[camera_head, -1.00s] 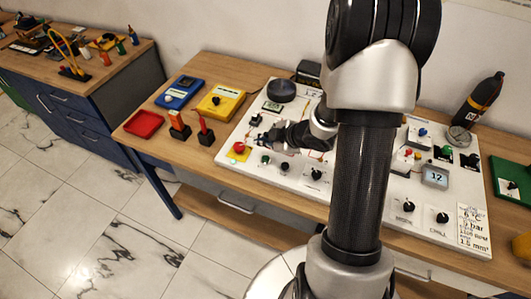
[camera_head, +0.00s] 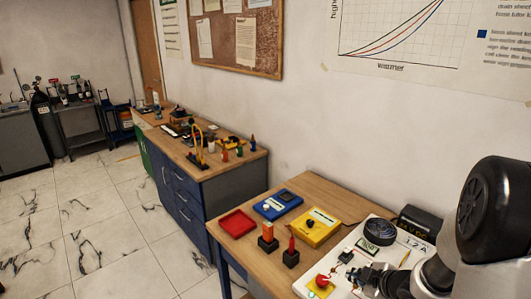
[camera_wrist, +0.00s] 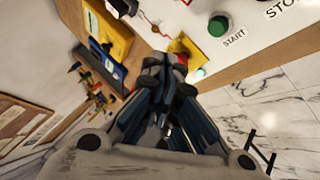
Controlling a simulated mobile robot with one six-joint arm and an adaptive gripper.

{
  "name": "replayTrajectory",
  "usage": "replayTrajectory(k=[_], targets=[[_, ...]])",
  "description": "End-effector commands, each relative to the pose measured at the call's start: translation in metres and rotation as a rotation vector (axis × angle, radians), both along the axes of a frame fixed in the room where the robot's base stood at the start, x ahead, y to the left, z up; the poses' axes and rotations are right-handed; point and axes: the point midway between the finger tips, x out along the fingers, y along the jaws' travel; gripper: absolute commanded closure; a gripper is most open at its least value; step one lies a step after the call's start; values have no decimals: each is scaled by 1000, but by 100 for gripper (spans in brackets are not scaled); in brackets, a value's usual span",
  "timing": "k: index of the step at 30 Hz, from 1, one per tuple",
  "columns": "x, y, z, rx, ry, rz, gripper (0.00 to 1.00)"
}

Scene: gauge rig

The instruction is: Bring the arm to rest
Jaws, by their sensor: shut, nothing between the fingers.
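My gripper (camera_head: 364,278) is low at the right of the head view, over the left part of the white panel (camera_head: 345,291), beside the red button (camera_head: 323,281). The wrist view shows my gripper (camera_wrist: 164,68) with its fingers together and nothing held. There the fingertips lie in front of the panel's near corner, close to the red button (camera_wrist: 182,58), which they partly hide. My arm fills the right edge of the head view, and most of it is out of frame.
A green button (camera_wrist: 218,26) labelled START is close by. The wooden table (camera_head: 262,255) also bears a yellow meter box (camera_head: 314,228), a blue box (camera_head: 277,205), a red tray (camera_head: 237,223) and two probe holders. A blue cabinet (camera_head: 180,197) stands further left; the tiled floor is open.

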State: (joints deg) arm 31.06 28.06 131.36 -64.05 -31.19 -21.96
Motion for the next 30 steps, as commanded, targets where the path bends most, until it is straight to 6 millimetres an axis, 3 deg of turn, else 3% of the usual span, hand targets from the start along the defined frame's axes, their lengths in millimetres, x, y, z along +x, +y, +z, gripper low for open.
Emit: replayTrajectory(k=[1, 5, 9, 13, 18, 24, 30], targets=[[4, -3, 23, -32, -6, -51, 100], [-6, -11, 77, -82, 11, -249, 100], [-37, -3, 129, -60, 32, -466, 100], [-81, 19, 165, 22, 67, -644, 100], [-153, 65, 188, 192, 160, -815, 100], [-225, 121, 193, 375, 302, -895, 100], [-256, 145, 193, 445, 381, -908, 100]])
